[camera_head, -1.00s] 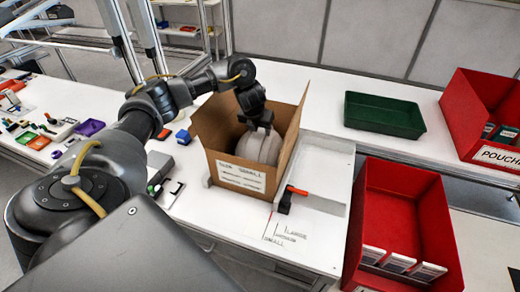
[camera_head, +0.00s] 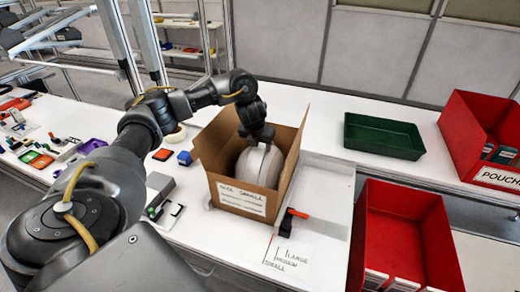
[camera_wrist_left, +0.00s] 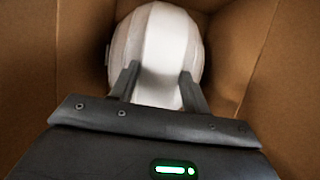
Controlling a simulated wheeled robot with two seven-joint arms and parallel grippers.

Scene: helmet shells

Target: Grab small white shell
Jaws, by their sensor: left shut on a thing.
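A white helmet shell (camera_head: 258,164) sits inside an open cardboard box (camera_head: 243,200) whose front label reads as a small size. The shell also shows in the left wrist view (camera_wrist_left: 160,45), with brown box walls around it. My left gripper (camera_head: 258,137) reaches down into the box from above. In the left wrist view its two fingers (camera_wrist_left: 158,85) straddle the shell's near edge and are shut on it. The lower part of the shell is hidden by the box front. My right gripper is not in view.
A green tray (camera_head: 383,137) stands at the back right. A red bin (camera_head: 368,225) is to the box's right, and another red bin labelled POUCH (camera_head: 455,125) is at far right. A white tray (camera_head: 325,205) with an orange-and-black tool (camera_head: 290,216) is beside the box.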

